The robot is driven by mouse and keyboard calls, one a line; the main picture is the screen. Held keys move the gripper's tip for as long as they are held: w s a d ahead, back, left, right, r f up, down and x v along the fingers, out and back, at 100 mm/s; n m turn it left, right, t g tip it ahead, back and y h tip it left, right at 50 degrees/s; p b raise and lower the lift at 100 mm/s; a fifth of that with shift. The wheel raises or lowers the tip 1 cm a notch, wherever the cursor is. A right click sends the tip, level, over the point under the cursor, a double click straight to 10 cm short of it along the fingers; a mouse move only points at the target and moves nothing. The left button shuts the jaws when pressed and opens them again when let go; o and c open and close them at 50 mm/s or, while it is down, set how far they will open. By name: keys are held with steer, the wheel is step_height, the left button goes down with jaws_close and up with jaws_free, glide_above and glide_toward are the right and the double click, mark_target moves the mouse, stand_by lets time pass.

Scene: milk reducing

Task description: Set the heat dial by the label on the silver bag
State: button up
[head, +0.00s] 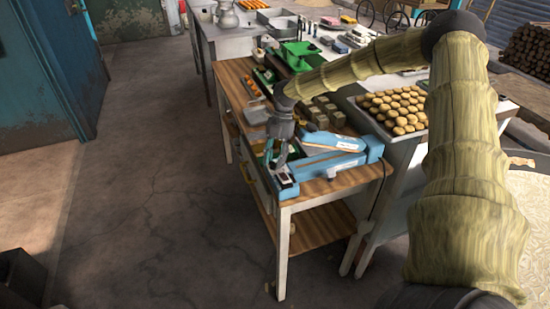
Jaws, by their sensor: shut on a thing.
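A blue machine with a pale metal top (330,164) lies across the near end of the wooden table. Its left end carries a small dark control panel (284,181). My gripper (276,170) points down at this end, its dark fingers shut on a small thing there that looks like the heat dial. The fingers mostly hide the dial, and its setting cannot be read. A flat pale piece with a small mark (337,141) lies on the machine's top; I cannot tell whether it is the silver bag. No label is readable.
The wooden table (340,184) has a lower shelf (318,226). The floor to the left is clear.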

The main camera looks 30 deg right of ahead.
steer(key=shift+w+d, duration=0.1)
steer(key=o, duration=0.7)
steer(key=shift+o, duration=0.2)
steer(key=v, duration=1.2)
steer(key=shift+d, duration=0.1)
